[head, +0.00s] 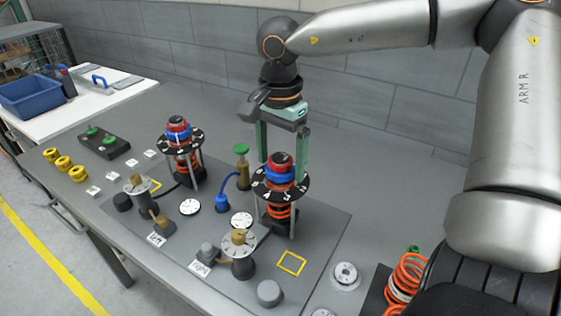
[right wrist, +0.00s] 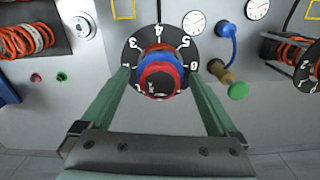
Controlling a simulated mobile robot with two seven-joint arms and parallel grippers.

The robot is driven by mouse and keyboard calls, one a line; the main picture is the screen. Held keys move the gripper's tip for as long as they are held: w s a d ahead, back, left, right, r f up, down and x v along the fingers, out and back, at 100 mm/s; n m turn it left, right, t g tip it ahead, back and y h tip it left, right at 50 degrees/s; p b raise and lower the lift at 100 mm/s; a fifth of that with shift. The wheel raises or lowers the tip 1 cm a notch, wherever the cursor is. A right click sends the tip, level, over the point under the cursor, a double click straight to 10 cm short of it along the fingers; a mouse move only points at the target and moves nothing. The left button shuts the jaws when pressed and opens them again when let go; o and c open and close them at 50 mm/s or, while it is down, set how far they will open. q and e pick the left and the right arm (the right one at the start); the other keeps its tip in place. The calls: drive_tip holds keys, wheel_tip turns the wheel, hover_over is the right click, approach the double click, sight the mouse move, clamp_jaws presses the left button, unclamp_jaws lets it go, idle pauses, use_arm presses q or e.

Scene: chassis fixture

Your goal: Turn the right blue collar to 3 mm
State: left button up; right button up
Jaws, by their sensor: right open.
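The right blue collar (head: 279,176) sits under a red-and-black top (head: 281,159), above a black numbered disc (head: 262,186) and an orange spring (head: 280,211). My right gripper (head: 283,166) points down with its green fingers open on either side of this collar. In the right wrist view the blue collar (right wrist: 155,52) shows partly behind the red top (right wrist: 160,80), between the fingers (right wrist: 158,70). A gap shows beside each finger there, and neither clearly touches the collar. The disc's white numbers are partly hidden. My left gripper is not in view.
A similar left unit with a blue collar (head: 179,136) stands nearby. A green-topped brass plunger (head: 241,160) and a blue fitting with a hose (head: 222,202) stand between the units. Gauges (head: 241,220) and a brass-topped post (head: 239,250) are in front. A blue bin (head: 32,97) is far left.

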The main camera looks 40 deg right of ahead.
drive_tip(key=n+p, duration=0.1)
drive_tip(key=n, duration=0.5)
drive_tip(key=n+p, duration=0.1)
drive_tip(key=n, duration=0.5)
